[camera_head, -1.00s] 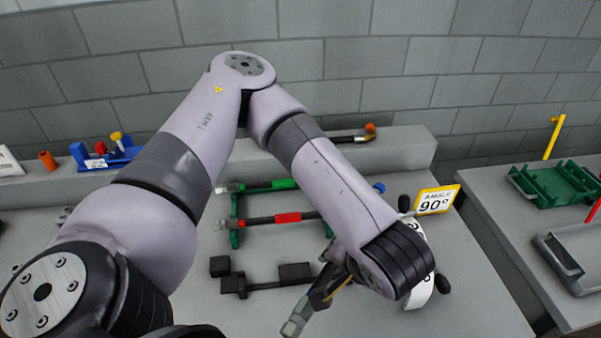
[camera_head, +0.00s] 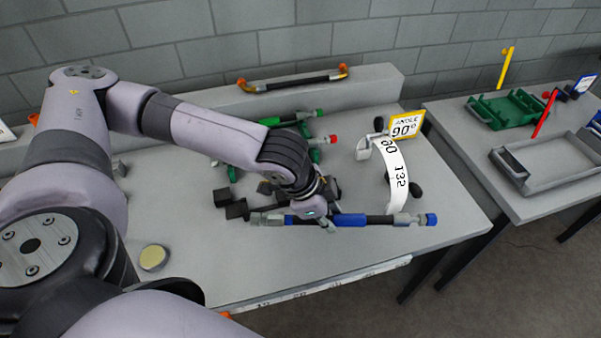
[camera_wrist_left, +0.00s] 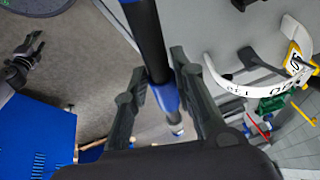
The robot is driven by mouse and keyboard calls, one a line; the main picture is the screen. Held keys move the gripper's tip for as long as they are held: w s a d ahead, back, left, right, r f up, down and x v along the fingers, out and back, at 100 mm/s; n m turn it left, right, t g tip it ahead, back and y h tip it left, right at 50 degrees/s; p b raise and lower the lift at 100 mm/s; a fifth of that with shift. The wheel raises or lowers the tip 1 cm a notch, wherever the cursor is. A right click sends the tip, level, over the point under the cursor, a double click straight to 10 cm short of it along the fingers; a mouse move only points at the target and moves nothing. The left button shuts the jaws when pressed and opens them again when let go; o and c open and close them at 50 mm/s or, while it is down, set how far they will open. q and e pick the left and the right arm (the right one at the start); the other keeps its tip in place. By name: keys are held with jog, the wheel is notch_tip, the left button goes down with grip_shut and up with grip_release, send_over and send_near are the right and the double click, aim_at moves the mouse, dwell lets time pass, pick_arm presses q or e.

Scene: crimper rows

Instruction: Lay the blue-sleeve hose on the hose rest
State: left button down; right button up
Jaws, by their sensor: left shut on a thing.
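My left gripper (camera_head: 325,214) is shut on the blue-sleeve hose (camera_head: 350,220), near the sleeve's left end. The hose lies level across the picture, over the front of the table, with a blue cap at its right end. In the left wrist view, the hose (camera_wrist_left: 150,40) passes between the fingers. Green supports (camera_head: 232,173), which look like the hose rest, stand behind my left arm and are mostly hidden by it. Green-sleeve and red-sleeve hoses lie there, their capped ends showing. A dark shape in the left wrist view looks like my right gripper (camera_wrist_left: 28,55); its jaws are unclear.
Black blocks (camera_head: 236,210) stand just behind the hose's left end. A white curved angle scale (camera_head: 396,175) with a "90°" sign (camera_head: 405,125) stands behind its right end. A yellow disc (camera_head: 153,257) lies at the front left.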

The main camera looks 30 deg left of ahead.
pick_arm(q)
jog(key=w+a+f+m+g+y+p, duration=0.1)
jog(key=w+a+m+y, duration=0.4)
jog(key=m, duration=1)
jog(key=w+a+f+m+g+y+p, duration=0.2)
jog(key=w+a+f+m+y, duration=0.3)
jog(key=m, duration=1.1)
jog(key=a+y+p, duration=0.1)
jog(key=a, duration=0.2)
jog(key=shift+w+a, duration=0.3)
jog(key=shift+a, duration=0.05)
pick_arm(e)
jog(key=r, duration=0.1)
jog(key=s+r, duration=0.2)
jog(key=r, duration=0.1)
jog(key=shift+s+d, duration=0.2)
jog(key=shift+d, duration=0.05)
jog(key=shift+r, duration=0.15)
